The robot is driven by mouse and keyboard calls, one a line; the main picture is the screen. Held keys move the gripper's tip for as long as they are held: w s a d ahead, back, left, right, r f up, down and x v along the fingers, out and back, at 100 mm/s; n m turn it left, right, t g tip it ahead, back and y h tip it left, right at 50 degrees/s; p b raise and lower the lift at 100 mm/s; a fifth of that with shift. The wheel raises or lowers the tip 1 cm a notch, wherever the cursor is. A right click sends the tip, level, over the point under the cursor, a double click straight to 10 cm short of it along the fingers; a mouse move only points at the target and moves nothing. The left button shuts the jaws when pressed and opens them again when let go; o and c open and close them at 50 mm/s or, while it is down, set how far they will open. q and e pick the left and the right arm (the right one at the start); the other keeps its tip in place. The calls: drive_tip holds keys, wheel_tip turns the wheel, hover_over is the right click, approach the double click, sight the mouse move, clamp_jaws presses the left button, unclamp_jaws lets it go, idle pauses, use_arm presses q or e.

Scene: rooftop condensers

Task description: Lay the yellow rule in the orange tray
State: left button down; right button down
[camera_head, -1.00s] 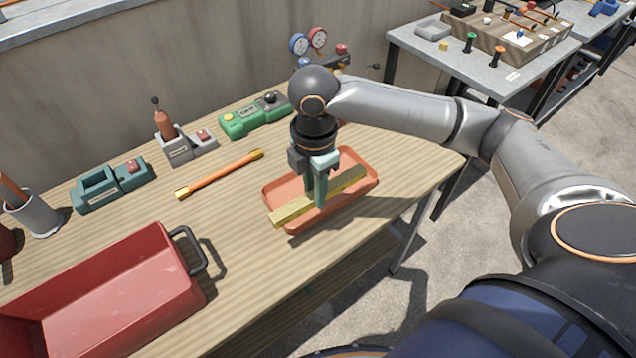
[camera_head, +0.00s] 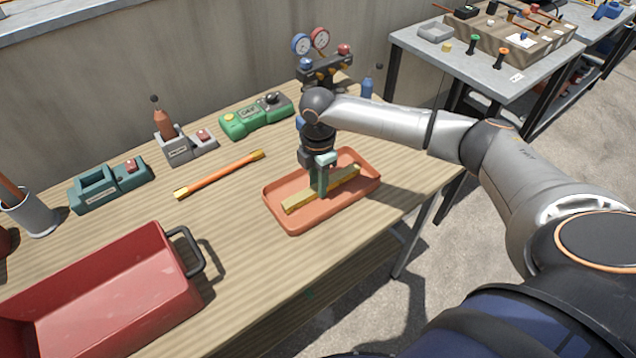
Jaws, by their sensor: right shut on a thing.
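The yellow rule (camera_head: 298,203) is a flat yellow bar lying lengthwise within the outline of the orange tray (camera_head: 289,226). The tray is shallow and rests on the wooden bench near its right front edge. My right gripper (camera_head: 320,191) points down over the tray and is shut on the rule near its middle, with the fingers hiding that part. The rule looks low in the tray; I cannot tell whether it touches the floor. My left gripper is not in view.
A red toolbox (camera_head: 110,290) with a black handle stands at the front left. An orange rod with yellow ends (camera_head: 220,175) lies left of the tray. Green devices (camera_head: 257,116) and a gauge set (camera_head: 325,65) stand at the back. Bare bench lies between toolbox and tray.

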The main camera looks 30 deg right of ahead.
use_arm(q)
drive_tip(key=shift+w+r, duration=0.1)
use_arm(e)
drive_tip(key=shift+f, duration=0.2)
drive_tip(key=c, duration=1)
unclamp_jaws()
drive_tip(key=shift+c, duration=0.2)
drive_tip(key=o, duration=0.3)
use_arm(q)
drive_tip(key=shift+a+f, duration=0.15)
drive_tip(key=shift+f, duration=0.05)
use_arm(e)
drive_tip(key=shift+o, duration=0.4)
use_arm(q)
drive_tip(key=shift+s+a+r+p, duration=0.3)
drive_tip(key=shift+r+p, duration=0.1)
drive_tip(key=shift+p, duration=0.25)
use_arm(e)
wheel_tip(320, 180, up, 12)
drive_tip(key=shift+r, duration=0.15)
